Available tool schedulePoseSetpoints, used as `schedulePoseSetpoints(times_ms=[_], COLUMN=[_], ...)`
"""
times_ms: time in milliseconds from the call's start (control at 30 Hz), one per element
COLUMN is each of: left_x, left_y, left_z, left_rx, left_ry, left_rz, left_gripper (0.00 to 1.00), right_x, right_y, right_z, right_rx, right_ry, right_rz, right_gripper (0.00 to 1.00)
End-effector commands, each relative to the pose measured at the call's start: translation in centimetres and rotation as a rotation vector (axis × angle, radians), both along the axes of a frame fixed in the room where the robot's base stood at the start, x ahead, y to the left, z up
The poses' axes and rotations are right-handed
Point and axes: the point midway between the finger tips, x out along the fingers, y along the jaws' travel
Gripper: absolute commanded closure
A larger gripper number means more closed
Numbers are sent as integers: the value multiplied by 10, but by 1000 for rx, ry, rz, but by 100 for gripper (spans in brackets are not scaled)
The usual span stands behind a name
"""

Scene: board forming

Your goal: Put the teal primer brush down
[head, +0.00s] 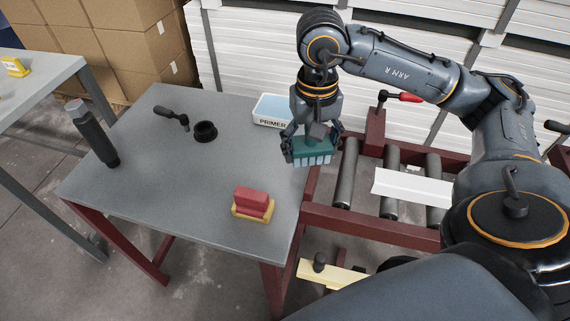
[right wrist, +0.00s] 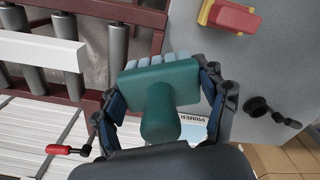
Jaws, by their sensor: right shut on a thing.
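The teal primer brush (head: 313,147) is held in my right gripper (head: 312,150), bristles pointing down, near the right edge of the grey table (head: 170,195). In the right wrist view the brush (right wrist: 168,88) sits between the two fingers of the gripper (right wrist: 165,95), with its pale bristles outward. A shallow tray labelled PRIMER (head: 271,108) stands on the table just left of the gripper; part of it also shows in the right wrist view (right wrist: 196,131) behind the brush handle. My left gripper is not in view.
A red block on a yellow base (head: 253,206) sits near the table's front right. A roller conveyor with a white board (head: 412,187) is on the right. The table's middle is clear.

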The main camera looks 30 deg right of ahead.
Motion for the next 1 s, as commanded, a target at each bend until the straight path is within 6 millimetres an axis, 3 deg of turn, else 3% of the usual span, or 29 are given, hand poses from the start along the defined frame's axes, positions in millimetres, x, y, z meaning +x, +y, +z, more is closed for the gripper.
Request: schedulePoseSetpoints(times_ms=[33,167,500,700,1000], left_x=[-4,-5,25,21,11], left_y=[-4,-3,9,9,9], left_z=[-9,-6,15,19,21], left_rx=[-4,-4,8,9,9], left_ry=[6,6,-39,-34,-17], left_rz=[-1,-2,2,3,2], left_gripper=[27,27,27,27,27], right_x=[0,10,88,118,135], right_y=[-3,-8,-24,-31,-35], right_z=[-6,-7,-40,-79,-101], right_rx=[0,4,3,2,2], right_ry=[-2,-1,0,0,-1], right_rz=[-12,-25,-26,-23,-22], right_gripper=[53,53,53,53,53])
